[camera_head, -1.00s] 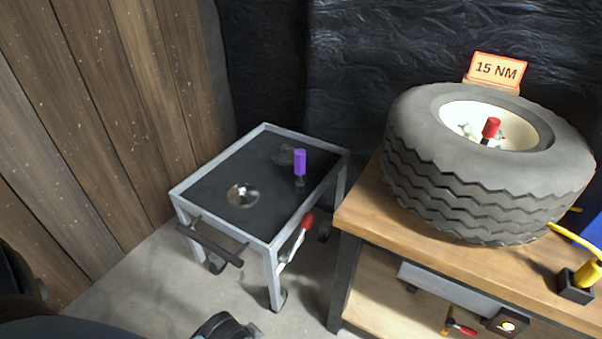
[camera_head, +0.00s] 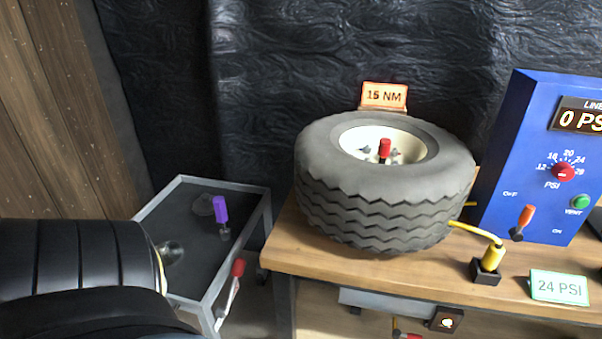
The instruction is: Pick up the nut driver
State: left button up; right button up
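A purple-handled tool (camera_head: 221,215), which looks like the nut driver, stands upright on the dark top of a grey metal cart (camera_head: 240,188). The lower end of the tool is thin and dark and meets the cart top. My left arm, black and bulky, comes in from the left and covers the left front part of the cart. Neither gripper's fingers show. The arm is apart from the purple tool in the picture.
A shiny round metal piece (camera_head: 171,252) on the cart is partly hidden by my arm. A red-handled lever (camera_head: 238,268) is at the cart's side. A workbench (camera_head: 300,258) holds a tire (camera_head: 385,205), a yellow fitting (camera_head: 491,257) and a blue pressure box (camera_head: 510,150).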

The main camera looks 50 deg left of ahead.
aim_at(219, 202)
jog(key=z, duration=1.45)
jog(key=k, duration=2)
jog(key=u, duration=1.05)
